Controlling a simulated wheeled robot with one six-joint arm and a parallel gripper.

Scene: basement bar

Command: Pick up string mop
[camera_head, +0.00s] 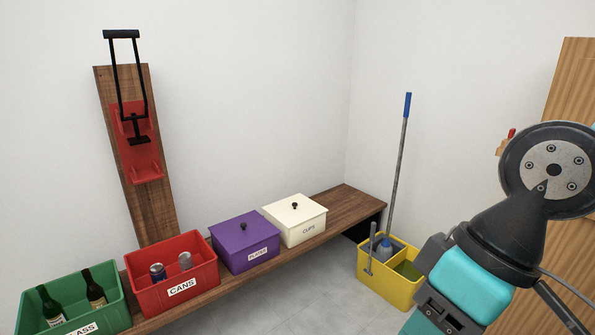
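The string mop (397,168) stands nearly upright in a yellow bucket (382,282) on the floor, right of the bench's end. It has a long grey handle with a blue tip (407,105) at the top. Its string head is not clearly visible inside the bucket. My arm, with dark and teal links, fills the lower right and partly covers the bucket's right side. My gripper is not in view, so I cannot see what it holds.
A wooden bench (345,207) along the wall carries a green crate (75,297) with bottles, a red CANS crate (172,270), a purple lidded box (245,240) and a white CUPS box (294,219). A can crusher hangs on a wall board (155,210). Grey floor (305,285) is clear before the bench.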

